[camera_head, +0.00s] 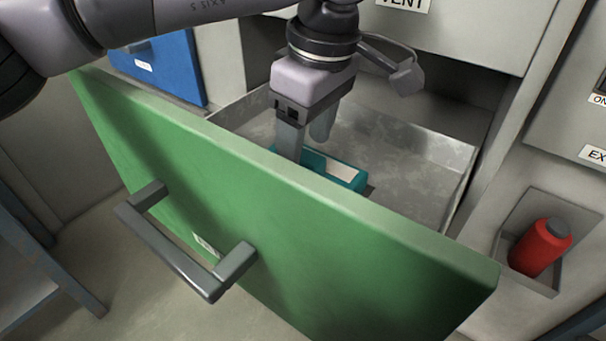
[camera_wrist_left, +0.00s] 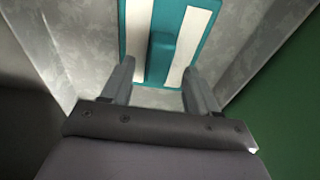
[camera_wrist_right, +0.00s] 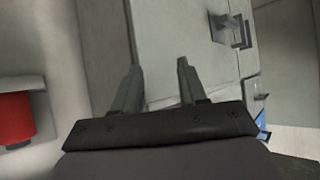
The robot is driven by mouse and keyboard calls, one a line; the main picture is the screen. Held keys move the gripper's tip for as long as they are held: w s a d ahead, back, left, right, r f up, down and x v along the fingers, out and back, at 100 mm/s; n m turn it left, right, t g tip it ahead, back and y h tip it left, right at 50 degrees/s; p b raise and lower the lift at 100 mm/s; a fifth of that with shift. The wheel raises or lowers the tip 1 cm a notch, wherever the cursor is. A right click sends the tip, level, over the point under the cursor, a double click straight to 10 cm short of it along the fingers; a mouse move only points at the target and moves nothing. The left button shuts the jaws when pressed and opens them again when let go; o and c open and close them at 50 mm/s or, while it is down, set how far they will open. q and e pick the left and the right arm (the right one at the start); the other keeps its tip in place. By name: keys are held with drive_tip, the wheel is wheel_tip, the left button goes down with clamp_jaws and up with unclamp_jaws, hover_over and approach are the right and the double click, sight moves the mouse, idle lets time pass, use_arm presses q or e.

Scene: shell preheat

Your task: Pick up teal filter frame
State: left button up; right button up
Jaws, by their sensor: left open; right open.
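The teal filter frame (camera_head: 347,176) lies inside the open metal drawer, behind its green front; part of it is hidden by the drawer front and my gripper. In the left wrist view the teal filter frame (camera_wrist_left: 166,40) shows two pale strips and a teal bar between them. My left gripper (camera_head: 306,145) points down into the drawer, open, with its fingers at the near end of the frame. In the left wrist view my left gripper (camera_wrist_left: 158,75) has its fingers apart, one toward each side of the frame. My right gripper (camera_wrist_right: 160,68) is open and empty, away from the drawer.
The green drawer front (camera_head: 270,200) with a grey handle (camera_head: 185,250) stands between me and the drawer's inside. The drawer's right part (camera_head: 420,165) is bare metal. A red bottle (camera_head: 540,247) sits in a holder at the right. A blue panel (camera_head: 165,65) is at the left.

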use_arm(q)
drive_tip(key=shift+w+a+f, duration=0.1)
drive_tip(key=shift+a+f, duration=0.05)
drive_tip(key=shift+f, duration=1.1)
clamp_jaws()
drive_tip(key=shift+r, duration=0.15)
